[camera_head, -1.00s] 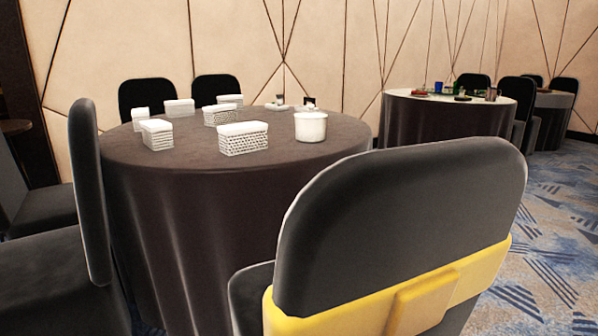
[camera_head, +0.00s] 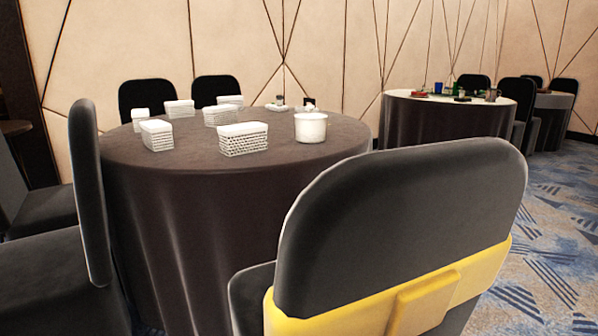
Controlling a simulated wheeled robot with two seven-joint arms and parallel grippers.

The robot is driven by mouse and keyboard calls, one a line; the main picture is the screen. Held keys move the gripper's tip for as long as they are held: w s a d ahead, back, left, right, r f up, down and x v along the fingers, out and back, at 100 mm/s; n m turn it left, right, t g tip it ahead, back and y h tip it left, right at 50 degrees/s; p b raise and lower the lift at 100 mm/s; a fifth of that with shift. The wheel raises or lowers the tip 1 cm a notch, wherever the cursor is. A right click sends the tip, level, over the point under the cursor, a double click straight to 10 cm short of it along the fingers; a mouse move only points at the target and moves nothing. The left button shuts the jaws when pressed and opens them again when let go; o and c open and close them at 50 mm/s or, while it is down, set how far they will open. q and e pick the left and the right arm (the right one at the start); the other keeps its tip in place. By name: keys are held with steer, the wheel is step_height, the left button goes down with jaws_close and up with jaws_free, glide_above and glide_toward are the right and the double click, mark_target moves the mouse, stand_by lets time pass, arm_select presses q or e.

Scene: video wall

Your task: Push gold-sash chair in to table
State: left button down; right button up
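The gold-sash chair (camera_head: 400,215) stands close in front at the lower right. Its dark grey back faces me, with a gold sash (camera_head: 470,280) around the lower back. Part of its seat (camera_head: 245,297) shows at the left, beside the tablecloth. I cannot tell whether the seat goes under the cloth. The round table (camera_head: 190,225) with a dark brown cloth to the floor stands beyond the chair. Neither of my grippers is in view.
Several white baskets (camera_head: 243,139) and a white pot (camera_head: 310,127) stand on the table. Another grey chair (camera_head: 88,195) is at the left. Two dark chairs (camera_head: 217,90) stand behind. Another table (camera_head: 440,122) is at the back right. Patterned carpet (camera_head: 555,235) is open at the right.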

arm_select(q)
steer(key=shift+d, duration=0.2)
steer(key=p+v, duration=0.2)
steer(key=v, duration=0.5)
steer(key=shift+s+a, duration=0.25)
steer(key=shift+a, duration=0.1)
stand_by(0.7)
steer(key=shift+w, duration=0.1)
